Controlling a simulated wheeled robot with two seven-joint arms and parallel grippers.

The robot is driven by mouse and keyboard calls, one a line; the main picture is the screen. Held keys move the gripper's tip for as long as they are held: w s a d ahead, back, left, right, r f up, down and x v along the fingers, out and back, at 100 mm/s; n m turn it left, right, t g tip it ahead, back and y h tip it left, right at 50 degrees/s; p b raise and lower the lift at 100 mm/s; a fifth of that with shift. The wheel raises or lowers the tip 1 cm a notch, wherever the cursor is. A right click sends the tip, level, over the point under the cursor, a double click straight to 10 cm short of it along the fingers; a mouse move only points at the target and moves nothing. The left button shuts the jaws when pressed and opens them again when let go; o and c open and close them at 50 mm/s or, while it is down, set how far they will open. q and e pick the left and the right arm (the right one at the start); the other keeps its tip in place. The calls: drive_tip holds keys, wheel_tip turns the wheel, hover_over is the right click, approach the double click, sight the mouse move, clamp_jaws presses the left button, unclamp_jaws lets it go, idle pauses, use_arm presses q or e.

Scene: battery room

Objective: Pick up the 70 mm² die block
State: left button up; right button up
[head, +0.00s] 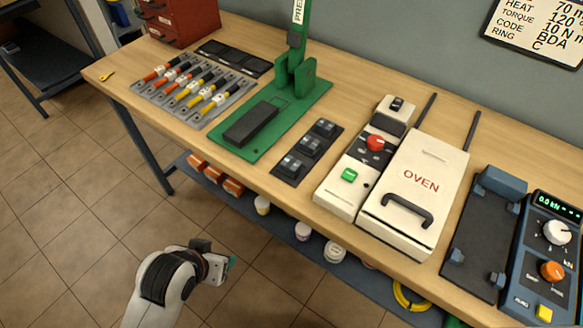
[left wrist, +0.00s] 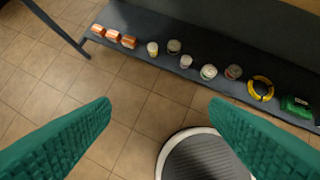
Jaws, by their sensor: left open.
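Three small dark die blocks stand in a row on a dark tray (head: 290,181) near the front edge of the bench. They are the far block (head: 325,128), the middle block (head: 310,146) and the near block (head: 291,164). Their markings are too small to read, so I cannot tell which is 70 mm². My left gripper (head: 228,268) is in front of the bench, over the floor and apart from the blocks. The left wrist view shows its two green fingers (left wrist: 160,108) wide apart with nothing between them. My right gripper is not in view.
A green press (head: 262,140) and lugged cables (head: 190,85) are left of the blocks. A white oven (head: 415,180) and a dark device with knobs (head: 545,255) are right. A lower shelf (left wrist: 130,22) holds orange items, jars and a yellow coil (left wrist: 260,88). A wall sign (head: 530,30) reads "70 m", cut off.

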use_arm(q)
drive_tip(key=w+d+r+m+t+h, duration=0.3)
drive_tip(key=w+d+r+t+h, duration=0.15)
drive_tip(key=w+d+r, duration=0.7)
approach(291, 163)
drive_tip(key=shift+w+d+f+t, duration=0.35)
drive_tip(key=shift+w+d+f, duration=0.35)
drive_tip(key=shift+w+d, duration=0.2)
drive_tip(key=shift+p+x, duration=0.45)
drive_tip(key=shift+x, duration=0.45)
drive_tip(key=x, duration=0.4)
drive_tip(key=shift+a+f, duration=0.25)
